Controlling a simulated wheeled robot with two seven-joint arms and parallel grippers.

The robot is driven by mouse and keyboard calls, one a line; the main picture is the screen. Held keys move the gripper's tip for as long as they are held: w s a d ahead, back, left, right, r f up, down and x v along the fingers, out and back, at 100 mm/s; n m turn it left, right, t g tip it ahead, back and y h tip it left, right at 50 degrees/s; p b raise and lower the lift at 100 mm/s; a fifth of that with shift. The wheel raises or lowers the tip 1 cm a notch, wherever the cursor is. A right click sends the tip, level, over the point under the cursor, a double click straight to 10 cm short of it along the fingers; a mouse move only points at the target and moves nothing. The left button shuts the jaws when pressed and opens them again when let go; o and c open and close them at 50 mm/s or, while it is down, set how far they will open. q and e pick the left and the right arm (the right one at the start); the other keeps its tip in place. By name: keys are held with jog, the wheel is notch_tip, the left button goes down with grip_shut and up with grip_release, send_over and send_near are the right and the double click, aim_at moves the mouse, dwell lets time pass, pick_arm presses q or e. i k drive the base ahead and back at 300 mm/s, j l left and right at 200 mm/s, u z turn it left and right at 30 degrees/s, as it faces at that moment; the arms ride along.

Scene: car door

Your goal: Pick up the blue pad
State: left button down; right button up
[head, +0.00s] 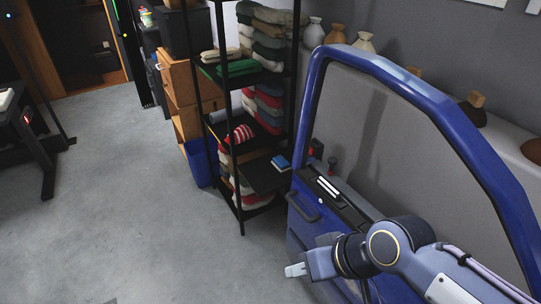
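A small flat blue pad (281,162) with a lighter edge lies on a dark flat surface (262,181) beside the black shelf rack, just left of the car door. My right gripper (294,270) is low in the head view, in front of the blue car door (306,237). It points left and is well apart from the pad, nearer to me. Its pale fingertips are small and seen from the side, so I cannot tell whether they are parted. Nothing shows held in it. My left gripper is not in view.
The car door's tall blue window frame (401,82) arches over the right side. The black rack (241,217) holds folded clothes (268,106). A blue bin (199,162) stands left of it. Several vases (335,34) line a ledge behind.

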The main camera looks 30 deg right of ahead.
aim_at(280, 163)
jog(key=z, duration=1.65)
jog(key=i+j+z, duration=0.1)
jog(key=z, duration=0.3)
jog(key=j+z, duration=0.5)
jog(key=z, duration=0.3)
jog(key=j+z, duration=0.3)
jog(key=j, duration=0.75)
jog(key=j+z, duration=0.3)
jog(key=j, duration=1.45)
jog(key=i, duration=0.05)
